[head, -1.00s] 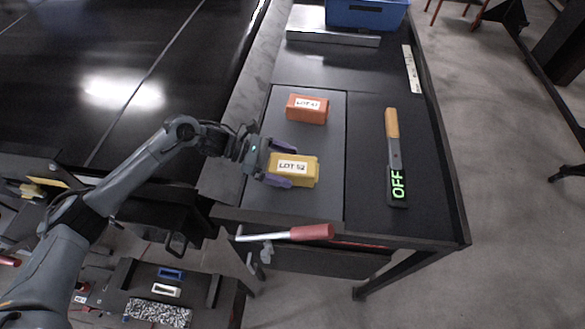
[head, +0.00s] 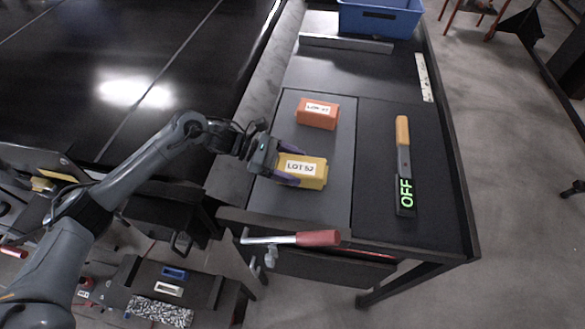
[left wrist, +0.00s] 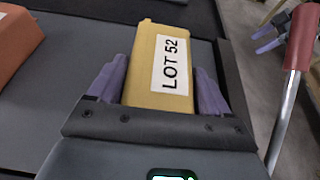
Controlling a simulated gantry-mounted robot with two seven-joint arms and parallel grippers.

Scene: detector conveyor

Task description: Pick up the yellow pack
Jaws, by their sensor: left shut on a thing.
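The yellow pack (head: 311,172), with a white "LOT 52" label, is between the purple fingers of my left gripper (head: 290,170). The gripper is shut on it from the left side in the head view. In the left wrist view, the yellow pack (left wrist: 152,58) sits between both fingers of the gripper (left wrist: 160,88), one along each side. Whether the pack touches the grey belt below it is hard to tell. My right gripper is in neither view.
An orange pack (head: 317,114) with a white label lies just behind the yellow one. A red-handled lever (head: 318,238) sticks out at the front edge. A wooden-handled detector wand (head: 403,160) reading "OFF" lies to the right. A blue bin (head: 381,20) stands at the back.

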